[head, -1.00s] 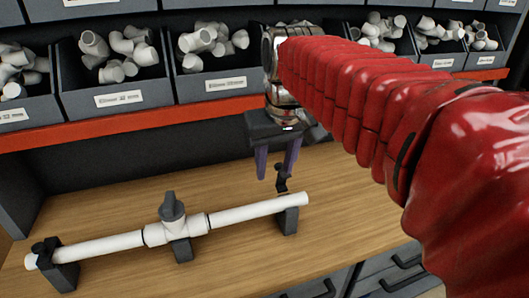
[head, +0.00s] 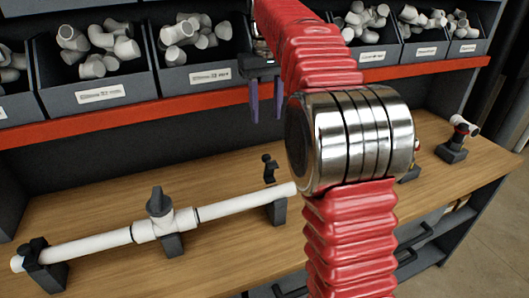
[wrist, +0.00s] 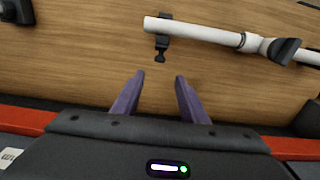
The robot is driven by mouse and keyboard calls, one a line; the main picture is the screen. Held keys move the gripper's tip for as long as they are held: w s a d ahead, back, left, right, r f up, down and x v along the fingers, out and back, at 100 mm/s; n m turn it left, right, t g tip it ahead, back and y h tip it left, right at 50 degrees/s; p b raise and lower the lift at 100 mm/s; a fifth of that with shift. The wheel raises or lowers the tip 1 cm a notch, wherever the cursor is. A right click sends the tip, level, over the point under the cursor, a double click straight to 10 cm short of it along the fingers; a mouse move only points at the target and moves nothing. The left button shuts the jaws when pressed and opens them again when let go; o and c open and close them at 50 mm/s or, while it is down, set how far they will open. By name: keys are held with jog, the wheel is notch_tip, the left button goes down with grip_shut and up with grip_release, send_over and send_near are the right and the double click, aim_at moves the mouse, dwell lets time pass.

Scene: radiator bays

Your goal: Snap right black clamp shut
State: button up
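The right black clamp (head: 278,211) stands on the workbench under the right end of the white pipe (head: 240,204). Its arm with a dark knob (head: 269,165) stands up behind the pipe, not over it, so the clamp looks open. In the wrist view the clamp (wrist: 162,43) lies just beyond my fingertips. My gripper (head: 267,115) is open and empty, above and behind the clamp, near the shelf. In the wrist view its purple fingers (wrist: 160,79) are apart, roughly in line with the knob, not touching it. The left black clamp (head: 42,268) has its knob over the pipe.
A grey valve (head: 160,203) sits mid-pipe on a black support. Bins of white fittings (head: 195,75) stand on a shelf with a red edge (head: 130,118) close behind my gripper. Another fitting on a black holder (head: 452,150) stands at the right. Bench around the clamp is clear.

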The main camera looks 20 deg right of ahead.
aim_at(268, 168)
dwell(0.4)
notch_tip(268, 168, down, 14)
jog(key=shift+r, duration=0.1)
dwell(0.6)
jog(key=shift+c, duration=0.3)
grip_shut()
dwell(0.3)
